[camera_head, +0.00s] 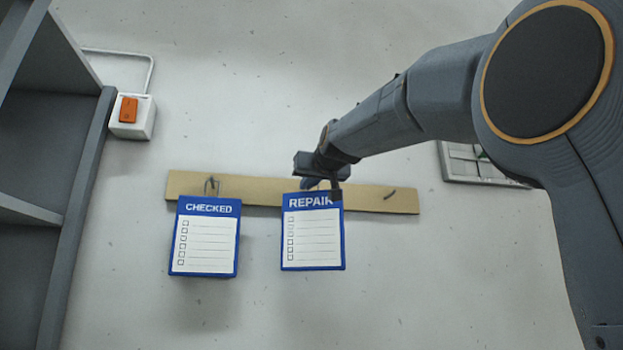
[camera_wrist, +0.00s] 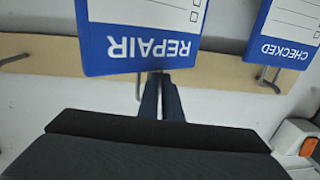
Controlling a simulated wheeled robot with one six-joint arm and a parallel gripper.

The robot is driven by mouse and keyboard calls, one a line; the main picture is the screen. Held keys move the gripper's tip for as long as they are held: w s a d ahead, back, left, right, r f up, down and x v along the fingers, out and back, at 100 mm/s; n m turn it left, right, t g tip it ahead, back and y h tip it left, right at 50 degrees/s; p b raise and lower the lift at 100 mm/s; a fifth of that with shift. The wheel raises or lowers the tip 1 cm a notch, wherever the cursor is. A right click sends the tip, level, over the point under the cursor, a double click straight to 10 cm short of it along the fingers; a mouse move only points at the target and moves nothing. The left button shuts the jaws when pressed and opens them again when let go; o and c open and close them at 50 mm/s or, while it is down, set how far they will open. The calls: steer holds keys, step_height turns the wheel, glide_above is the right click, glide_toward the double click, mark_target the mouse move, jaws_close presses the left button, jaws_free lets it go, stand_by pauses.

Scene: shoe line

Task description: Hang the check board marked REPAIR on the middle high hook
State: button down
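The REPAIR check board (camera_head: 313,240), white with a blue header, is upright in front of the wooden rail (camera_head: 262,190), near its middle. It shows upside down and close in the wrist view (camera_wrist: 140,50). My gripper (camera_head: 320,184) is at its top edge. In the wrist view its two dark fingers (camera_wrist: 162,95) are close together, with their tips hidden by the board's edge; they look shut on the board's top part. A thin grey metal piece (camera_wrist: 138,85), likely the middle hook, shows beside the fingers. I cannot tell whether the board is on it.
A CHECKED board (camera_head: 205,240) hangs on the left hook (camera_head: 212,184). The right hook (camera_head: 388,193) is bare. An orange switch (camera_head: 129,110) in a white box is on the wall at upper left. A grey shelf (camera_head: 85,190) stands at the left. A grey framed panel (camera_head: 475,165) is at the right.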

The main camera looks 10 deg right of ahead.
steer(key=shift+w+f+p, duration=0.15)
steer(key=shift+w+p, duration=0.1)
steer(key=shift+w, duration=1.2)
steer(key=shift+w+f+p, duration=0.15)
steer(key=shift+w+p, duration=0.05)
steer(key=shift+w, duration=1.2)
steer(key=shift+w+f, duration=0.2)
steer(key=shift+w, duration=0.25)
steer(key=shift+f, duration=0.1)
steer(key=shift+f, duration=0.1)
steer(key=c, duration=1.9)
jaws_free()
steer(key=shift+o, duration=0.2)
